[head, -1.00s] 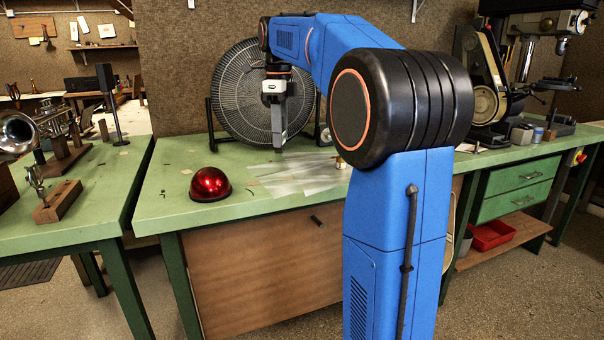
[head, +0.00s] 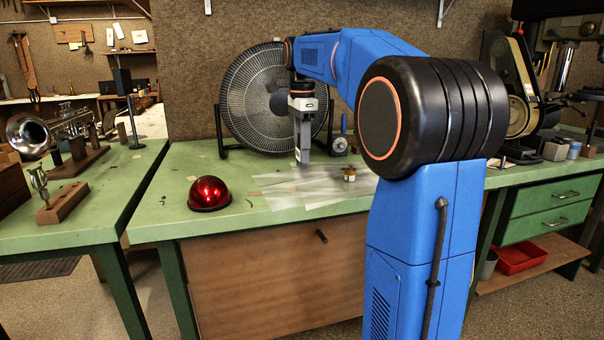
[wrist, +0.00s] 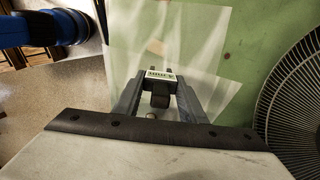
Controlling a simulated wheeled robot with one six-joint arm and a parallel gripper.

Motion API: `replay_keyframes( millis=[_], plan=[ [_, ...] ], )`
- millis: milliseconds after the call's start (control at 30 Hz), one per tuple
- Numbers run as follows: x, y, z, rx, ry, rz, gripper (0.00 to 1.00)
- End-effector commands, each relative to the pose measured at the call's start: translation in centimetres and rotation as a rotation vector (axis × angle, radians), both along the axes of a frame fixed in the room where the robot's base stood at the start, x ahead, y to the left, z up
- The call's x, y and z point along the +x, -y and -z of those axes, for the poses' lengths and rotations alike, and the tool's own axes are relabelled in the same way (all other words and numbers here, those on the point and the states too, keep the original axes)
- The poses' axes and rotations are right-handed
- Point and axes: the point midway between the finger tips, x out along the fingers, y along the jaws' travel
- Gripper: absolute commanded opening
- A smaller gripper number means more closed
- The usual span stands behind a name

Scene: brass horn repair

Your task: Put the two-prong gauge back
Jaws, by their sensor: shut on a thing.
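My gripper (head: 302,158) points down over the clear plastic sheets on the green bench in the head view. In the wrist view its two fingers (wrist: 158,88) are closed on a small dark piece with a white printed label, which I take to be the two-prong gauge (wrist: 161,76). The print is too small to read, and I cannot make out the prongs. In the head view the gauge is too small or hidden to tell from the fingers. The clear sheets (head: 285,190) lie flat below; I cannot tell the exact gap.
A red dome (head: 209,193) stands left of the sheets. A small jar (head: 350,174) stands at their right. A large fan (head: 248,95) stands behind my gripper. A brass horn (head: 62,127) rests on the left bench. Bare green bench top lies around the dome.

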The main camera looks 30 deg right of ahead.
Motion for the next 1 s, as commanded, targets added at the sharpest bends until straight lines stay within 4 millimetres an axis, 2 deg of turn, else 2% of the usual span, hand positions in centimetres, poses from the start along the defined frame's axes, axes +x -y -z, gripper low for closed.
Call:
replay_keyframes(
  millis=[100, 333, 533, 967, 1000],
  plan=[
    [-0.1, 0.0, 1.3, 0.0, 0.0, 0.001, 0.13],
    [-0.1, 0.0, 2.7, 0.0, 0.0, 0.001, 0.13],
    [-0.1, 0.0, 5.4, 0.0, 0.0, 0.002, 0.13],
    [0.0, 0.0, 6.1, -0.001, 0.002, 0.002, 0.13],
    [0.0, 0.0, 6.1, -0.001, 0.002, 0.002, 0.47]
  ],
)
